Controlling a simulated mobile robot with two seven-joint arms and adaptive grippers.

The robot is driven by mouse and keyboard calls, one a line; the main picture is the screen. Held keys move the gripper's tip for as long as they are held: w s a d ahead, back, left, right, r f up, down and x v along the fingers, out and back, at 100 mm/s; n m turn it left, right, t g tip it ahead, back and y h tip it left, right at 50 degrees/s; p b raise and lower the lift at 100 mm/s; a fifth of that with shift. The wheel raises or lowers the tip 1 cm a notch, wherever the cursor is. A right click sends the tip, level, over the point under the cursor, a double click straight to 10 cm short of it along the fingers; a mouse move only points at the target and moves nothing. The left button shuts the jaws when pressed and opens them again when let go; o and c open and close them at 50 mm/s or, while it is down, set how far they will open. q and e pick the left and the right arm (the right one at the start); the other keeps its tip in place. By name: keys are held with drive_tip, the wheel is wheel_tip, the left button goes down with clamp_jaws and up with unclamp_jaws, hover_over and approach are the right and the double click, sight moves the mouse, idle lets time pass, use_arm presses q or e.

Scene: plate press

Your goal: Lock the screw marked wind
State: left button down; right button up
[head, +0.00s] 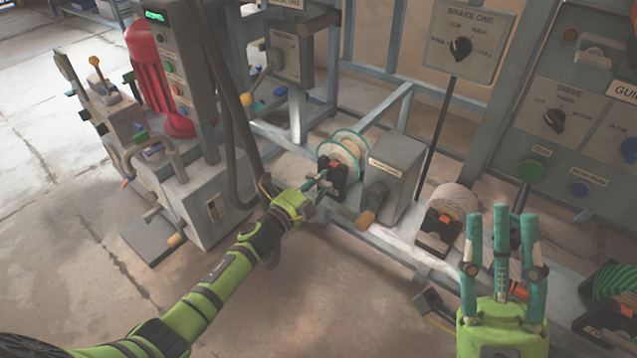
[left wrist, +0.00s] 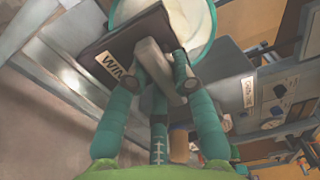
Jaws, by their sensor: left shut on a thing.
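A black block with a white label reading "WIN", the rest hidden, shows in the left wrist view (left wrist: 122,42). A grey bar-shaped screw handle (left wrist: 152,62) stands out from it. My left gripper (left wrist: 160,78) is shut on this handle, with its teal fingers on either side. In the head view the left gripper (head: 322,184) reaches the black block (head: 333,172) below a pale spool with a teal rim (head: 342,152). My right gripper (head: 502,212) is open and empty, its fingers pointing up, away from the left gripper.
A grey box with a wooden-tipped handle (head: 398,160) stands just right of the spool. Another spool with a black block (head: 440,225) is further right. A panel with knobs and buttons (head: 555,120) rises behind. A grey machine with a red cylinder (head: 150,75) stands left. Open floor lies in front.

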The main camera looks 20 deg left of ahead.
use_arm(q)
drive_tip(key=c, duration=1)
unclamp_jaws()
drive_tip(key=shift+c, duration=0.2)
drive_tip(key=shift+s+a, duration=0.1)
drive_tip(key=v, duration=1.1)
drive_tip(key=shift+s, duration=0.4)
